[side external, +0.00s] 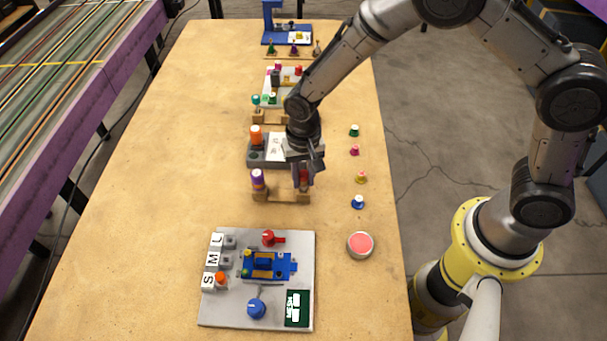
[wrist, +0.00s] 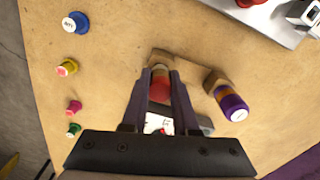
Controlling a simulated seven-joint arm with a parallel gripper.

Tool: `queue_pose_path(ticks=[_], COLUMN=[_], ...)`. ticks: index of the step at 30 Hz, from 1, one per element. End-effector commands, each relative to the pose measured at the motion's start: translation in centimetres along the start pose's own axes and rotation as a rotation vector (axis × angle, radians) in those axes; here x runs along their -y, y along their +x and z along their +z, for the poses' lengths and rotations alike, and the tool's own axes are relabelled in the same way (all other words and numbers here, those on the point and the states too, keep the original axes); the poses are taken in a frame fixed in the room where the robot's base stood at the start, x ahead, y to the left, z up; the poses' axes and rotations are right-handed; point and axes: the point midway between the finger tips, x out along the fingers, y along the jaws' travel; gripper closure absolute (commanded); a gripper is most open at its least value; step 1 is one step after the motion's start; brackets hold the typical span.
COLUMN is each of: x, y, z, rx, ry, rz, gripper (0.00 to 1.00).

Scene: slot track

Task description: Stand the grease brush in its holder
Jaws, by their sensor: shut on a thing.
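My gripper (side external: 304,178) is shut on a red-handled piece (wrist: 160,86), apparently the grease brush, at the right end of a low wooden holder (side external: 281,196). In the wrist view the red piece stands between both fingers, over the holder's end block (wrist: 160,57). The fingers hide much of it, and its bristles do not show. I cannot tell whether its lower end is inside the block or just above it. A purple and orange handled piece (side external: 258,180) stands upright in the holder's left block; it also shows in the wrist view (wrist: 232,104).
A grey board with blocks and knobs (side external: 230,310) lies at the front. A round red-topped tin (side external: 360,245) and several coloured pegs (side external: 358,202) line the right side. A grey tray (side external: 256,163) sits just behind the holder. The table's left side is clear.

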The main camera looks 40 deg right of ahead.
Motion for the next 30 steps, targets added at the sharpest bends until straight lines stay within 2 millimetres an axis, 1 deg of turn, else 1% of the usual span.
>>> queue_pose_path(ticks=[6, 14, 15, 20, 30], x=[-0.02, -0.02, -0.02, -0.02, 0.01], y=[0.49, 0.56, 0.56, 0.55, 0.34], z=[0.02, 0.01, 0.01, 0.01, 0.00], rx=[0.000, 0.000, 0.000, 0.000, 0.000], ry=[0.000, 0.000, 0.000, 0.000, 0.000], rz=[0.001, 0.000, 0.000, 0.000, 0.000], gripper=[1.00, 1.00, 0.67, 0.38, 0.37])
